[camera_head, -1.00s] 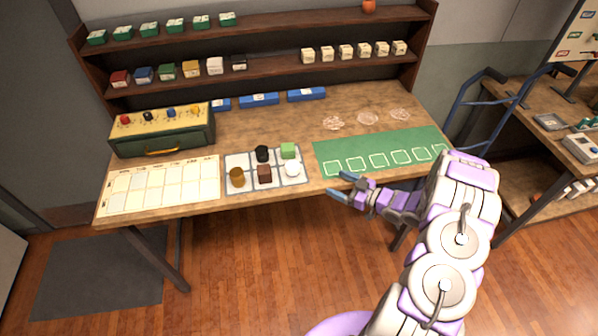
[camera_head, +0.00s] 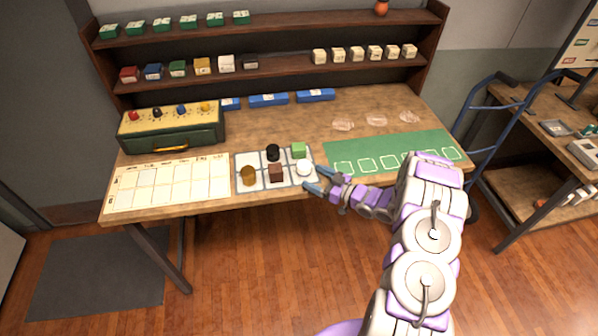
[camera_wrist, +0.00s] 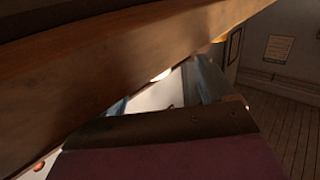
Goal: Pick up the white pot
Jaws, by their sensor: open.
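The white pot (camera_head: 304,168) is a small round white thing in the front right cell of a gridded mat (camera_head: 246,184) on the wooden table. My gripper (camera_head: 313,180) is open at the table's front edge, its blue fingers just right of and in front of the pot. One finger reaches beside the pot's right side, the other lies lower and nearer; I cannot tell whether either touches it. In the wrist view my gripper's fingers (camera_wrist: 160,95) show below the wooden table edge (camera_wrist: 110,75), with a bit of white (camera_wrist: 161,75) between them, likely the pot.
A green mat (camera_head: 400,150) lies right. Shelves (camera_head: 270,70) stand behind.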

